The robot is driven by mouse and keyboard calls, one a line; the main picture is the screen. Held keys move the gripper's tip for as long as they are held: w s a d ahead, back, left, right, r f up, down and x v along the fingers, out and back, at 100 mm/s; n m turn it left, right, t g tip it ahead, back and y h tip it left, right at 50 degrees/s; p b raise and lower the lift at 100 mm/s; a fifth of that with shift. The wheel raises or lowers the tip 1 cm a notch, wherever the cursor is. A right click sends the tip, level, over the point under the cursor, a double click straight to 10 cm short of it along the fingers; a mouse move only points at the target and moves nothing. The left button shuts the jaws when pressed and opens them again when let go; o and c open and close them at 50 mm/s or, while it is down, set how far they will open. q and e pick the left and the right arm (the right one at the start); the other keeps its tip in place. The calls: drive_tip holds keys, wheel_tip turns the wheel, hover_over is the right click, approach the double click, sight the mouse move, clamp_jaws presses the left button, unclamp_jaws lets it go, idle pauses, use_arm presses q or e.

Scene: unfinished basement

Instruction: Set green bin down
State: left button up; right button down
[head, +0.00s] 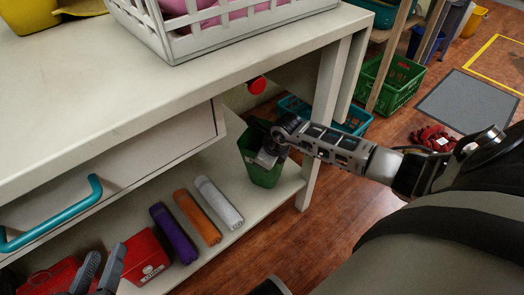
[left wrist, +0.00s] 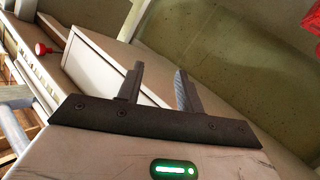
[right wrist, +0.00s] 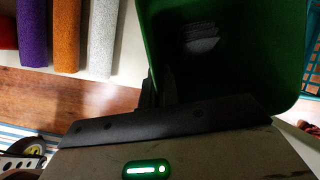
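The green bin (head: 263,173) is at the right end of the lower shelf (head: 240,238), roughly upright. Its base is at or just above the shelf; I cannot tell if it touches. The bin's dark inside (right wrist: 235,60) fills the upper right there. My left gripper (head: 104,256) is at the lower left of the head view; the left wrist view (left wrist: 158,85) shows its fingers apart and empty.
Grey (head: 218,202), orange (head: 196,217) and purple (head: 173,233) rolls lie on the shelf left of the bin, with a red box (head: 145,258) beyond. The tabletop (head: 110,85) overhangs, and a table leg (head: 322,125) stands right of the bin. A teal crate (head: 355,120) is behind.

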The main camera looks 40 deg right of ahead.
drive_tip(key=shift+f, duration=0.65)
drive_tip(key=shift+r, duration=0.1)
drive_tip(key=c, duration=1.7)
unclamp_jaws()
use_arm(q)
drive_tip(key=shift+w+d+r+t, duration=0.1)
drive_tip(key=shift+r+t, duration=0.2)
drive_tip(key=shift+r, duration=0.2)
